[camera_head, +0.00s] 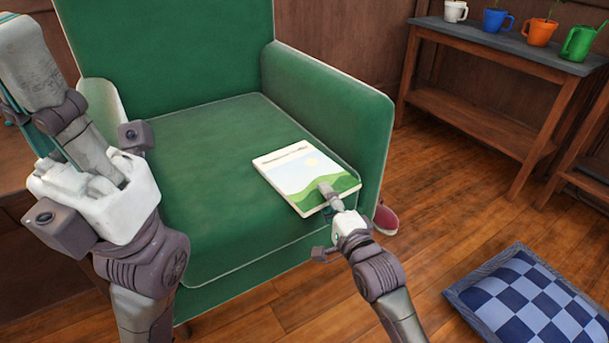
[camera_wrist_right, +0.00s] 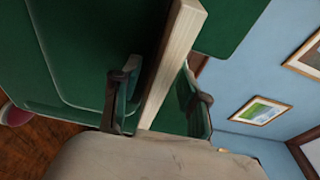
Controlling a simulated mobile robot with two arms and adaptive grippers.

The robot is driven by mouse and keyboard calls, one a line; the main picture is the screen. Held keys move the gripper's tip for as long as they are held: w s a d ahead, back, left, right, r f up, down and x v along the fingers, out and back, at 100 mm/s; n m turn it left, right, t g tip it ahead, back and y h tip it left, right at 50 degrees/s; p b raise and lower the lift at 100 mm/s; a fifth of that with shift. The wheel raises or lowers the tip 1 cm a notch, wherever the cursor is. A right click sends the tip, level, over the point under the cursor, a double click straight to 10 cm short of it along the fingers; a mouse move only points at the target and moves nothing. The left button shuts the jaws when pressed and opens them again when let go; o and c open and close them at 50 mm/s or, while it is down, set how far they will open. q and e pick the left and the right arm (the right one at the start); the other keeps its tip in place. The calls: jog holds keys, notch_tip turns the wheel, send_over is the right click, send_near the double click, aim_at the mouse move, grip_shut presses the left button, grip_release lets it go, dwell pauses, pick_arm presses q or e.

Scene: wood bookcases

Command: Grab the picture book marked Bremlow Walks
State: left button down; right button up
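The picture book (camera_head: 300,172) lies cover up on the seat of the green armchair (camera_head: 215,150), near its front right corner. Its cover shows pale sky and green hills; the title is too small to read. My right gripper (camera_head: 331,196) is at the book's front edge, one finger over the cover. In the right wrist view, its two fingers (camera_wrist_right: 160,98) stand on either side of the book's pale page edge (camera_wrist_right: 175,65), seemingly with narrow gaps. My left gripper (camera_head: 38,85) is raised close to the camera at left; the spacing of its fingers is hidden.
The chair's arm (camera_head: 335,105) rises just right of the book. A shelf table (camera_head: 510,45) with several colored pots stands at the back right. A blue checkered cushion (camera_head: 530,300) and a red shoe-like thing (camera_head: 386,220) are on the floor.

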grip_shut()
jog(key=shift+r, duration=0.1)
